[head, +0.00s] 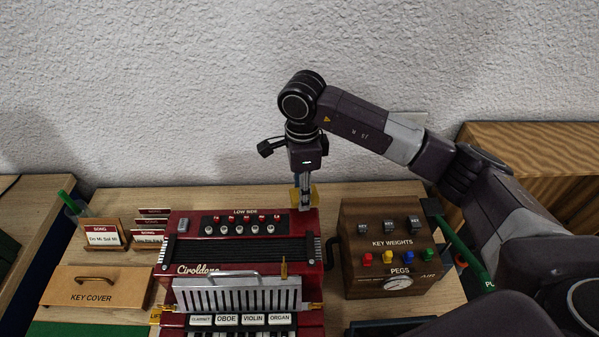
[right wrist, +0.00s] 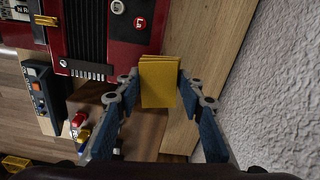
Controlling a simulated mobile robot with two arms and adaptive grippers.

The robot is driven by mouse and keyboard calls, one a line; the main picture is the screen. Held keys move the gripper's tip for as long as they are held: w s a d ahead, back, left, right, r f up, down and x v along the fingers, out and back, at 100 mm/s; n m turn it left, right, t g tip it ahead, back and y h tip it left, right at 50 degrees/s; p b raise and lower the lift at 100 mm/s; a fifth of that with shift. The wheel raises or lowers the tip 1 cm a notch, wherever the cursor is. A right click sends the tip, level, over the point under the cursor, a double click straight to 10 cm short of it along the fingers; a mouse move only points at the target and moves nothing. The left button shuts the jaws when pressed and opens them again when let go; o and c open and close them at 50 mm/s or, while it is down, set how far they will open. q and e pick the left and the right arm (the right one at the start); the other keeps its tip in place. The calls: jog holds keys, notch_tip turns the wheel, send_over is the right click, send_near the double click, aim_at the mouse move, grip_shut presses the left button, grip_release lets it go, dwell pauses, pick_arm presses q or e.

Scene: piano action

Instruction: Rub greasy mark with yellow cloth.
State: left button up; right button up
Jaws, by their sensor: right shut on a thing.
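My right gripper (head: 305,195) comes down from above at the back right corner of the red accordion-like instrument (head: 190,222). It is shut on the yellow cloth (right wrist: 160,92), a folded square pad seen between its fingertips in the right wrist view. In the head view yellow edges of the cloth (head: 315,192) show on both sides of the fingers. The cloth is at the instrument's edge near the bare wood; I cannot tell whether it touches. I cannot make out the greasy mark in either view. My left gripper is not in view.
A brown box (head: 355,252) with key weights and coloured pegs stands right of the instrument. A textured wall (head: 180,90) rises behind. Bare tabletop lies behind the instrument.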

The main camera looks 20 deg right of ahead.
jog(key=shift+s+r+p, duration=0.2)
jog(key=shift+r, duration=0.4)
jog(key=shift+s+r+p, duration=0.15)
jog(key=shift+r, duration=0.8)
jog(key=shift+w+r+p, duration=0.3)
jog(key=shift+r+p, duration=0.3)
jog(key=shift+r, duration=0.3)
jog(key=shift+s+a+r, duration=0.1)
jog(key=shift+s+r, duration=0.1)
jog(key=shift+r, duration=0.1)
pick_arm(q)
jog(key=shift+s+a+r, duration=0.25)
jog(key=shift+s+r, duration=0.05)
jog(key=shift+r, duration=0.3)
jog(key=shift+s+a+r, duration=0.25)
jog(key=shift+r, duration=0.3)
pick_arm(e)
jog(key=shift+w, duration=0.1)
